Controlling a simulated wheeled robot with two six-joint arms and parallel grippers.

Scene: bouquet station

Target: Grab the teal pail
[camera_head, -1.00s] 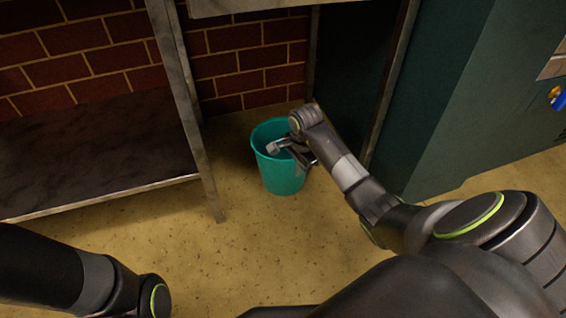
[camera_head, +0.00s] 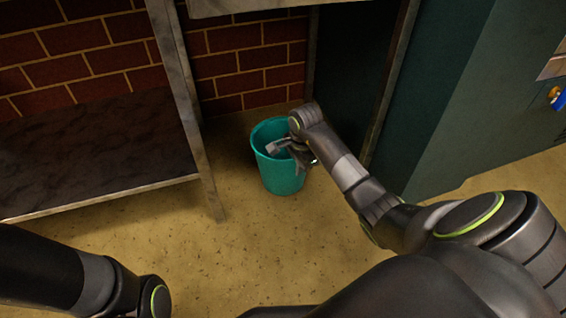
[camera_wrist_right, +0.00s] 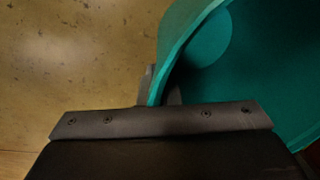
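The teal pail (camera_head: 279,180) stands upright on the floor in the head view, between the metal table leg and the dark cabinet side. My right gripper (camera_head: 289,156) reaches down to the pail's right-hand rim. In the right wrist view, the pail (camera_wrist_right: 262,62) fills the right side, and its rim runs down between the two fingers of my right gripper (camera_wrist_right: 161,90). The fingers are close together with the rim between them, so the gripper looks shut on it. My left arm shows at the lower left of the head view, but its gripper is out of the picture.
A metal-framed table with a dark low shelf (camera_head: 90,150) stands to the left, its leg (camera_head: 205,170) close beside the pail. A brick wall (camera_head: 245,70) is behind. A teal-green cabinet (camera_head: 455,110) stands at the right. The floor (camera_head: 230,250) in front is clear.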

